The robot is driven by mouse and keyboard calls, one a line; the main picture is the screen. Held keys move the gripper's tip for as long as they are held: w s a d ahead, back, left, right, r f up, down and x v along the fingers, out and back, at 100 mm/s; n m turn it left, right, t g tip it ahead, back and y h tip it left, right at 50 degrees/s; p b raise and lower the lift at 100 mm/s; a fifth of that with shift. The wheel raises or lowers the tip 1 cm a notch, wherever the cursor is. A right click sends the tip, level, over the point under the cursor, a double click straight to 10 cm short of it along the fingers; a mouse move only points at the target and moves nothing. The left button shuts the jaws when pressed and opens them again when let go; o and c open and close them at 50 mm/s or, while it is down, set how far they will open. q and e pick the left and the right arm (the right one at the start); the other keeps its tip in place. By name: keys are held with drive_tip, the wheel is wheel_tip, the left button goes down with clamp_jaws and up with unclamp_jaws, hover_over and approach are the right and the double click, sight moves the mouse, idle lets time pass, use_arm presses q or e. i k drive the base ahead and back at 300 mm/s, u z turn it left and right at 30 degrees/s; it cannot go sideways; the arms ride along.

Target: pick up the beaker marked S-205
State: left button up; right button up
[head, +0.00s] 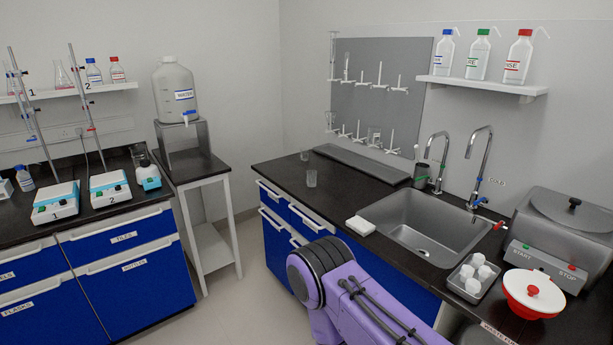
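No S-205 mark is legible on either one, so I cannot tell which beaker is meant. A purple arm link of mine shows at the bottom, in front of the blue drawers. Neither of my grippers shows in the view.
The sink (422,226) has two tall taps behind it. A white block (361,225) lies at its left edge. A drying rack (370,95) with some glassware hangs over a grey tray (361,163).

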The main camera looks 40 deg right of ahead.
sight(312, 179)
drive_tip(key=z, duration=0.4)
drive_tip(key=i, duration=0.7)
drive_tip(key=z, duration=0.65)
